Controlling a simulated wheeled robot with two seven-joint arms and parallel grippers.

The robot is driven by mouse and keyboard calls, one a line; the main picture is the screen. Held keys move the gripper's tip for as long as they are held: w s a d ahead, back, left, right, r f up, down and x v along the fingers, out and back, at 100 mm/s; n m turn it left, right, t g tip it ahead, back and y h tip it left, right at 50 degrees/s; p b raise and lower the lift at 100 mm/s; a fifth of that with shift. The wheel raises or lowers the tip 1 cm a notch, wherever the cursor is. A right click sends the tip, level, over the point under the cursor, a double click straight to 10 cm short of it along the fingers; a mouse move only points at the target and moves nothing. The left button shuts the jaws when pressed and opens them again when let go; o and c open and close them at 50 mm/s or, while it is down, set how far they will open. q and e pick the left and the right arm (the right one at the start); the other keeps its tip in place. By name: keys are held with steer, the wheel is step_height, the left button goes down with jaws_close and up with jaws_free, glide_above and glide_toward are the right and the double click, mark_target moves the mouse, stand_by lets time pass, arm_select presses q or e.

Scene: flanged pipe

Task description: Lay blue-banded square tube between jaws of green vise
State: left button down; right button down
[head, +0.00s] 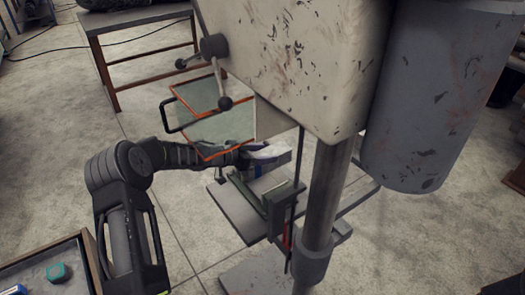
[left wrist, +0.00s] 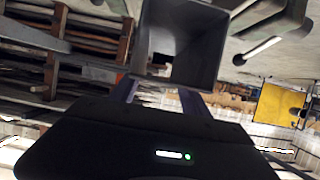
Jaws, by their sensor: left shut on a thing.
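The square tube (head: 273,153) is pale with a bluish band and lies across the end of my left gripper (head: 245,157), which is shut on it. In the left wrist view the tube (left wrist: 180,45) shows as a hollow grey square end at the fingers (left wrist: 160,95). The vise's jaws are partly hidden by the press parts. My right gripper is out of view.
The drill press head (head: 290,60) and its column (head: 328,190) stand close right of the gripper. An orange-edged clear guard (head: 222,128) hangs just above my left wrist. A tray (head: 35,255) with a teal piece (head: 57,272) is at lower left. A table (head: 135,18) stands behind.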

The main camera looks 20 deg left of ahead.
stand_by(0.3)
arm_select(q)
step_height(320, 180, down, 5)
steer(key=b, duration=0.5)
steer(key=shift+f+b, duration=1.2)
steer(key=shift+f, duration=0.95)
steer(key=c, duration=0.8)
jaws_free()
steer(key=o, duration=0.4)
steer(key=shift+f, duration=0.1)
steer(key=shift+c, duration=0.2)
steer(key=shift+s+f, duration=0.1)
